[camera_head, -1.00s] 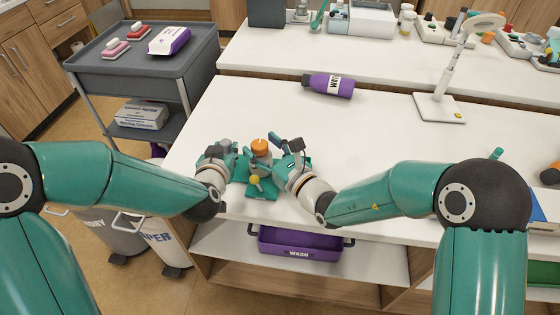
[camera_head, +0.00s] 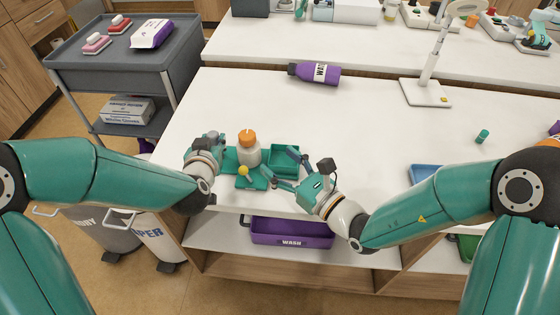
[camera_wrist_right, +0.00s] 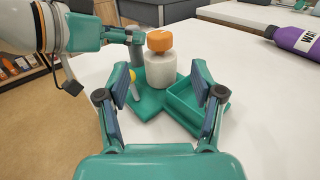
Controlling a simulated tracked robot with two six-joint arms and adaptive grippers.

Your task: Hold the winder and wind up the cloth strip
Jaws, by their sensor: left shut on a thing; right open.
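The winder is a green base (camera_head: 246,182) with a white roll (camera_head: 249,154) standing upright on it, an orange cap (camera_head: 248,136) on top and a yellow-knobbed crank (camera_head: 243,171) in front. The white roll (camera_wrist_right: 161,71) and an open green tray (camera_wrist_right: 194,108) joined to the base show in the right wrist view. My left gripper (camera_head: 222,156) is shut on the winder at its left side; the exact contact is partly hidden. My right gripper (camera_head: 279,165) is open and empty, just right of the crank. Its spread fingers (camera_wrist_right: 160,97) frame the winder from the near side, apart from the roll.
A purple bottle (camera_head: 315,73) lies at the back of the white table (camera_head: 370,125). A lamp (camera_head: 425,92) stands further right, with a small green cylinder (camera_head: 482,136) and a blue tray (camera_head: 425,174) nearby. A purple bin (camera_head: 290,232) sits on the shelf below.

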